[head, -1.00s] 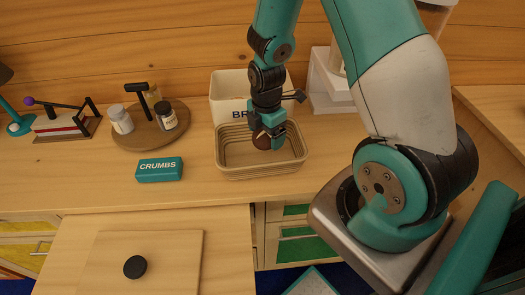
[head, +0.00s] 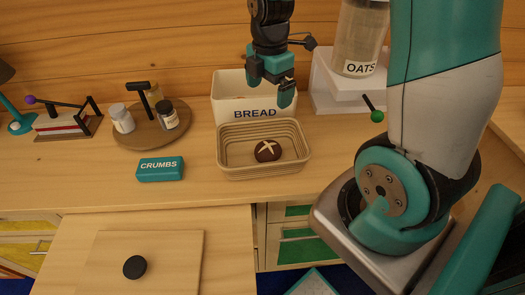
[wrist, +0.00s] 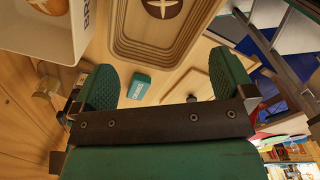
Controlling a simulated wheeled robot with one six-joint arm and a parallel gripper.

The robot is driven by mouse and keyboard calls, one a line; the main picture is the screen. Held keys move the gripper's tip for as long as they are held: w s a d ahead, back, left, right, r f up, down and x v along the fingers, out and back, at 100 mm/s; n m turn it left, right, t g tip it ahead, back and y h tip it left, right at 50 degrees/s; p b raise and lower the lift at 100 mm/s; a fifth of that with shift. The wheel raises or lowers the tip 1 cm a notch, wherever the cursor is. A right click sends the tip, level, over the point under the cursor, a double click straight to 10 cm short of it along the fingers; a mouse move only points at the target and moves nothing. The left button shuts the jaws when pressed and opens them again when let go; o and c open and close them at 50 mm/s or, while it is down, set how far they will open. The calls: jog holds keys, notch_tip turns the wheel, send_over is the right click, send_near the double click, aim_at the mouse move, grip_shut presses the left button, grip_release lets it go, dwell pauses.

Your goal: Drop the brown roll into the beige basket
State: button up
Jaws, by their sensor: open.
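The brown roll (head: 268,150), round with a pale cross on top, lies inside the beige basket (head: 229,172) on the counter. The roll also shows in the wrist view (wrist: 161,7), inside the basket (wrist: 124,36) at the top edge. My gripper (head: 270,94) is open and empty. It is above the basket, toward its back, in front of the white bread bin. Its two green fingers stand apart in the wrist view (wrist: 160,88), with nothing between them.
The white bin marked BREAD (head: 232,105) stands right behind the basket. A teal CRUMBS block (head: 160,169) lies to the left. A round wooden board (head: 148,132) with jars is farther left. An OATS jar (head: 357,35) stands on a white stand at the right.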

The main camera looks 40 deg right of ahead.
notch_tip(320, 180, up, 4)
jog(key=shift+f, duration=0.15)
dwell(0.5)
